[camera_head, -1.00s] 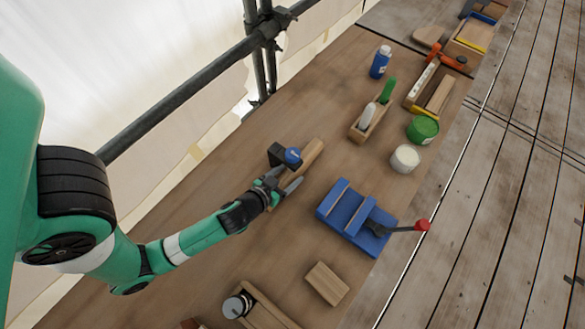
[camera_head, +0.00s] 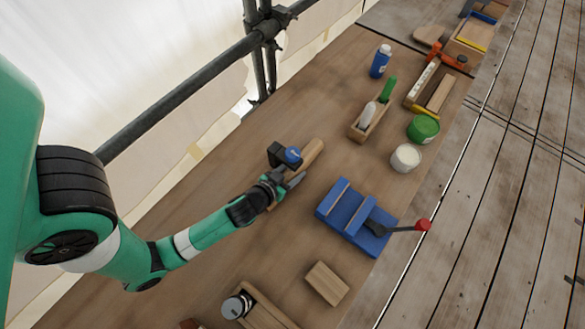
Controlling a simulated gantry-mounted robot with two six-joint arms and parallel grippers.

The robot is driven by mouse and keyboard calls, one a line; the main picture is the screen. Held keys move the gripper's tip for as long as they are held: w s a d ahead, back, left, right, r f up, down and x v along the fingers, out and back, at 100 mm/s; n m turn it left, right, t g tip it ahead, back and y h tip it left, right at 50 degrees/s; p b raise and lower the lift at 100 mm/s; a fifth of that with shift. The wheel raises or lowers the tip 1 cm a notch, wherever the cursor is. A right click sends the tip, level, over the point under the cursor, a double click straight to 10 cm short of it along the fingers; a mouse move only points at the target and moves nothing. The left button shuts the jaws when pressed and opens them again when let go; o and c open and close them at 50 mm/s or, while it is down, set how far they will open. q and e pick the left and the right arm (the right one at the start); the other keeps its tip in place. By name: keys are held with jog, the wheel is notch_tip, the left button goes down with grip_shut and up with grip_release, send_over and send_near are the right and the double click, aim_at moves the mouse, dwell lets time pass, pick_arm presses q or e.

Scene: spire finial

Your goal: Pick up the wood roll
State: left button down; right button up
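The wood roll (camera_head: 312,153) is a light brown wooden cylinder. It lies slantwise on the wooden bench, with its far end in plain view beyond my gripper. A little wood also shows on the near side of the gripper, and the middle is hidden. My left gripper (camera_head: 287,181) is over the roll's middle, its fingers low and close to the wood. I cannot tell whether the fingers are apart or pressed on it. My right gripper is not in view.
A dark block with a blue round part (camera_head: 292,155) is close beside the roll. A blue jig with a red-knobbed lever (camera_head: 345,205) stands to the right. A white tub (camera_head: 406,158), a green tin (camera_head: 423,129) and a wood block (camera_head: 327,284) stand nearby. A scaffold rail (camera_head: 190,87) runs behind.

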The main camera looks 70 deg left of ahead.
pick_arm(q)
jog(key=shift+r, duration=0.1)
jog(key=shift+r+p, duration=0.45)
jog(key=shift+r, duration=0.25)
jog(key=w+d, duration=0.1)
jog(key=d, duration=0.1)
jog(key=w+d+b, duration=0.1)
jog(key=w+d, duration=0.2)
jog(key=d, duration=0.1)
jog(key=shift+w+d+f+b, duration=0.2)
jog(key=shift+w+d+b, duration=0.05)
jog(key=shift+d+b, duration=0.1)
notch_tip(320, 180, up, 14)
jog(key=p, duration=1.3)
jog(key=shift+p, duration=0.3)
jog(key=shift+f, duration=0.1)
